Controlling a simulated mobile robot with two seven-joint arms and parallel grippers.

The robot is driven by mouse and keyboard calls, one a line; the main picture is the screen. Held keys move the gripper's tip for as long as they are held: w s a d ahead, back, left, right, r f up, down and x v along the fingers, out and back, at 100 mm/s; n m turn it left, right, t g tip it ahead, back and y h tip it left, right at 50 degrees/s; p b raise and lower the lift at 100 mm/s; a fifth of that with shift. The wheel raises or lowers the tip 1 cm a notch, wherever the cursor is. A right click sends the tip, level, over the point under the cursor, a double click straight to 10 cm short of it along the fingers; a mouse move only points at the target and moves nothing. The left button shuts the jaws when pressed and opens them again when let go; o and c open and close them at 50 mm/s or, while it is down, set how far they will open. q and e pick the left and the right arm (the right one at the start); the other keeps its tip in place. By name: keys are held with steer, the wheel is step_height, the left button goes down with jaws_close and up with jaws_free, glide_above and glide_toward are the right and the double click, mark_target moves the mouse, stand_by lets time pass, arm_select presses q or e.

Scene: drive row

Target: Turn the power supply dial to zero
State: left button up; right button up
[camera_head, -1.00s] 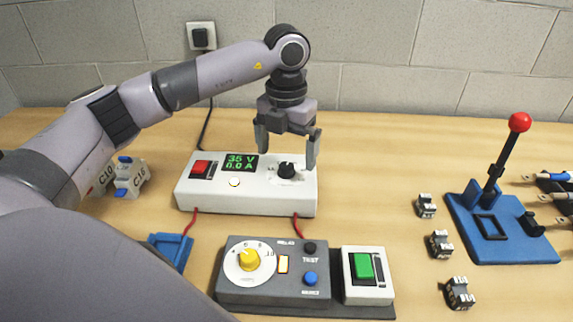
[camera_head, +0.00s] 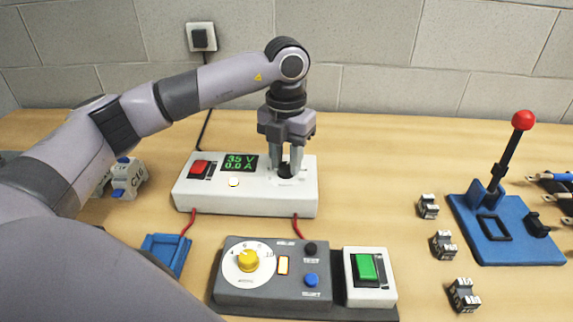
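The power supply (camera_head: 245,201) is a white box towards the back of the table. Its green display (camera_head: 239,163) reads 35 V and 0.0 A. Its black dial (camera_head: 285,169) is on the right of the top face, partly hidden by the fingers. My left gripper (camera_head: 285,167) points down over the dial with its fingers close together, one on either side of it. The fingers look closed on the dial, though the contact is partly hidden. My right gripper is not in view.
A grey control box (camera_head: 273,295) with a yellow knob stands in front, beside a green-button box (camera_head: 369,293). A blue lever press (camera_head: 508,252) with a red ball stands at right. Several small terminal blocks (camera_head: 443,244) lie near it. Blocks (camera_head: 128,180) stand at left.

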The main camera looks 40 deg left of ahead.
arm_select(q)
steer(key=n+p, duration=0.1)
steer(key=n, duration=0.3)
steer(key=shift+r, duration=0.1)
steer(key=n+p, duration=0.1)
steer(key=n, duration=0.5)
steer(key=shift+p, duration=0.35)
steer(key=n+p, duration=0.1)
steer(key=n, duration=0.4)
steer(key=shift+p, duration=0.35)
steer(key=n+p, duration=0.1)
steer(key=n, duration=0.3)
steer(key=shift+n+p, duration=0.35)
steer(key=shift+n, duration=0.05)
steer(key=o, duration=1.6)
